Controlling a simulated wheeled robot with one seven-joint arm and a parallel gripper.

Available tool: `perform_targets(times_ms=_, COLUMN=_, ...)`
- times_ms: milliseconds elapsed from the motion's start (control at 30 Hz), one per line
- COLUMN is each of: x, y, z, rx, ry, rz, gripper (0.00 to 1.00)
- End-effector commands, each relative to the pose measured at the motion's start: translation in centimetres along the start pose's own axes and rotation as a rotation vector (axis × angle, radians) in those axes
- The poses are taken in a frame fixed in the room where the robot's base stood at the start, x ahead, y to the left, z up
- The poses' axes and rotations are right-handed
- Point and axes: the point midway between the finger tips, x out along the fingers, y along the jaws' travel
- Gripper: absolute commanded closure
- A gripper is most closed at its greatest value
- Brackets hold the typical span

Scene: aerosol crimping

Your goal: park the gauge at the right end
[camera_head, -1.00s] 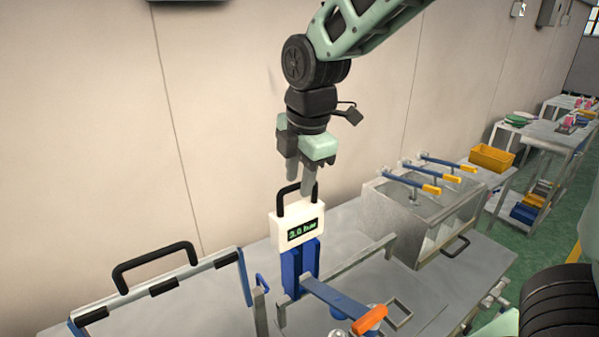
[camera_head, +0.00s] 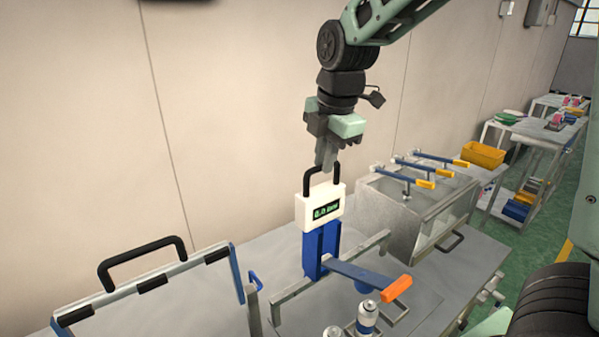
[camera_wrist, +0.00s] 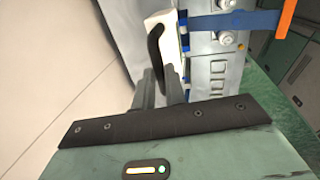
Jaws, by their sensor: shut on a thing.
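The gauge (camera_head: 320,208) is a white box with a green readout, too small to read surely, and a black handle on top. It stands upright on a blue post (camera_head: 320,248), from which a blue arm with an orange tip (camera_head: 396,289) reaches forward. My gripper (camera_head: 327,160) is shut on the handle from above. In the wrist view, the fingers (camera_wrist: 163,85) meet the black handle, and the white gauge (camera_wrist: 163,18) shows beyond.
Small cans (camera_head: 367,316) stand in front, below the orange tip. A frame with a black handle (camera_head: 143,260) lies to the left. The wall rises close behind.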

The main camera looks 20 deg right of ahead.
Motion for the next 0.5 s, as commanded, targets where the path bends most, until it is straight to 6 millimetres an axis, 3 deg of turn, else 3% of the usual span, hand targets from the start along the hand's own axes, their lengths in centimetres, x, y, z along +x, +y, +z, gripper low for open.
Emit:
perform_targets(times_ms=33, x=0.4, y=-0.1, z=2.2, rx=0.015, ry=-0.004, rz=0.003, gripper=1.00)
perform_targets(times_ms=200, x=0.4, y=-0.1, z=8.3, rx=0.014, ry=-0.005, rz=0.002, gripper=1.00)
perform_targets(times_ms=500, x=0.2, y=-0.1, z=17.6, rx=0.009, ry=-0.004, rz=0.000, gripper=1.00)
